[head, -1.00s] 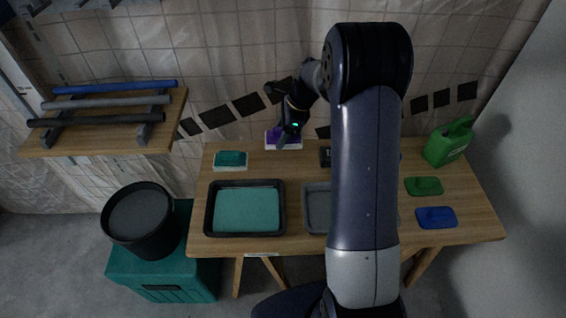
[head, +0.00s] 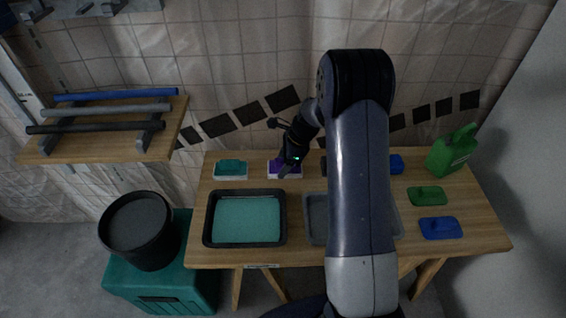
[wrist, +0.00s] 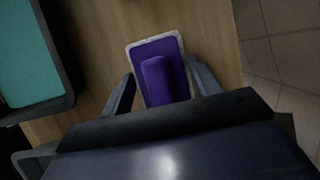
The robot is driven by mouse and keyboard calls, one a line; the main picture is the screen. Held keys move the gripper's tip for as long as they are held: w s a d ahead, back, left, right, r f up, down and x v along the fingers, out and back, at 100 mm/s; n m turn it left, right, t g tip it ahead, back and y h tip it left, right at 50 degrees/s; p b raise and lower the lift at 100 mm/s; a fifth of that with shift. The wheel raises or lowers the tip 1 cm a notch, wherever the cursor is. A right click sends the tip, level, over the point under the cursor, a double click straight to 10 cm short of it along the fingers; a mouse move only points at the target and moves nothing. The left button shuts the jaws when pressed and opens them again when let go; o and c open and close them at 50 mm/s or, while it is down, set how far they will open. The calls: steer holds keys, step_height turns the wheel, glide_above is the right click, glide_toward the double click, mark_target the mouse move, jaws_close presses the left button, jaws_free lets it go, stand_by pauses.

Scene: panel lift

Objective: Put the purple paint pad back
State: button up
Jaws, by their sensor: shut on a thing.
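The purple paint pad (head: 275,164) is at the back of the wooden table, right of the teal pad. In the wrist view, the purple pad (wrist: 161,72) has a raised purple grip and a pale rim. My gripper (head: 285,171) is shut on it; in the wrist view the fingers of my gripper (wrist: 164,88) flank its sides. It looks level with the teal pad, but I cannot tell whether its underside touches the table. My gripper hides part of it in the head view.
The teal pad (head: 230,168) and a black tray of teal paint (head: 246,219) are to the left. A grey tray (head: 317,218) is partly behind my arm. Green (head: 427,195) and blue (head: 440,228) lids and a green jug (head: 452,152) are on the right.

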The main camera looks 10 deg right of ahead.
mark_target(280, 160)
steer(key=shift+f, duration=0.15)
steer(key=o, duration=1)
steer(key=w+v, duration=0.1)
steer(key=v, duration=1.1)
steer(key=shift+s+p, duration=0.4)
steer(key=shift+s, duration=0.05)
steer(key=b+x, duration=0.1)
steer(key=x, duration=1.1)
steer(key=shift+a+f, duration=0.1)
step_height(280, 160, up, 3)
steer(key=shift+f, duration=0.2)
steer(key=shift+r, duration=0.65)
